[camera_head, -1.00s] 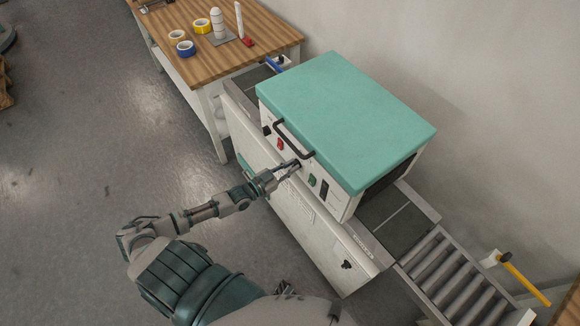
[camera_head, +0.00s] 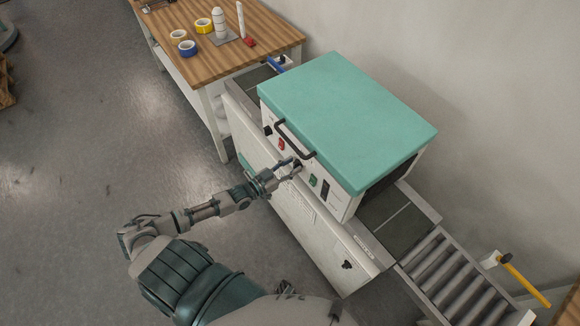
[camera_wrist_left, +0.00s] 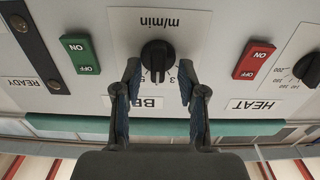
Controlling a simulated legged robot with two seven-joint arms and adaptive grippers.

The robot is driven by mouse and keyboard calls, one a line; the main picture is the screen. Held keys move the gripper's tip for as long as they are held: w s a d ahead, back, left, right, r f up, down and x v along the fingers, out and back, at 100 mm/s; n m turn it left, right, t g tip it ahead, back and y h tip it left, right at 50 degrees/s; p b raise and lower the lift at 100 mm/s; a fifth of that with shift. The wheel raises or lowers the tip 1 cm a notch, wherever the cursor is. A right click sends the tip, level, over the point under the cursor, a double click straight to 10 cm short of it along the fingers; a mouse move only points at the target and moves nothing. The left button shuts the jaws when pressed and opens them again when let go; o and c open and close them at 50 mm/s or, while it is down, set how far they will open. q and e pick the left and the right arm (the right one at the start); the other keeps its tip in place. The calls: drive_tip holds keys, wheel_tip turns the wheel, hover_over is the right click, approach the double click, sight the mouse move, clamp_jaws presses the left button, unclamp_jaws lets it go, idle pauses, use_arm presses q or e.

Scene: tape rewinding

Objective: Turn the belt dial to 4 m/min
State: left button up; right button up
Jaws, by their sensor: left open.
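The black belt dial (camera_wrist_left: 157,58) is on the machine's white front panel, under an "m/min" mark that appears upside down in the left wrist view. Part of its scale shows below it, with a 3 readable, and a label below is partly covered by my fingers. I cannot tell exactly where the dial points. My left gripper (camera_wrist_left: 160,76) is open, with one fingertip on each side of the dial's lower part, not visibly pressing it. In the head view my left gripper (camera_head: 290,167) is at the panel, hiding the dial.
A green switch (camera_wrist_left: 80,54) and a red switch (camera_wrist_left: 254,60) flank the dial. The heat dial (camera_wrist_left: 309,68) is at the right edge. A dark handle (camera_head: 294,141) juts out above the panel under the teal lid (camera_head: 345,115). A roller conveyor (camera_head: 445,280) extends lower right.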

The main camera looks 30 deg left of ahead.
use_arm(q)
drive_tip(key=v, duration=1.2)
drive_tip(key=shift+a+f, duration=0.1)
drive_tip(key=s+a+f+n+g+y, duration=0.15)
drive_tip(key=s+f, duration=0.25)
drive_tip(key=f, duration=0.7)
drive_tip(key=s+a+f+g+y, duration=0.1)
drive_tip(key=s+f+g+y, duration=0.25)
drive_tip(key=f, duration=0.75)
drive_tip(key=s+a+f+n+g+y, duration=0.15)
drive_tip(key=s+f, duration=0.25)
drive_tip(key=f, duration=0.6)
drive_tip(key=s+d+f+g, duration=0.4)
drive_tip(key=s+d+f, duration=0.4)
drive_tip(key=s, duration=0.2)
drive_tip(key=s+d+f+m+g, duration=0.1)
drive_tip(key=s+d+f+g, duration=0.4)
drive_tip(key=s+d+f, duration=0.3)
drive_tip(key=s+f, duration=0.1)
drive_tip(key=s, duration=0.2)
drive_tip(key=shift+s, duration=0.15)
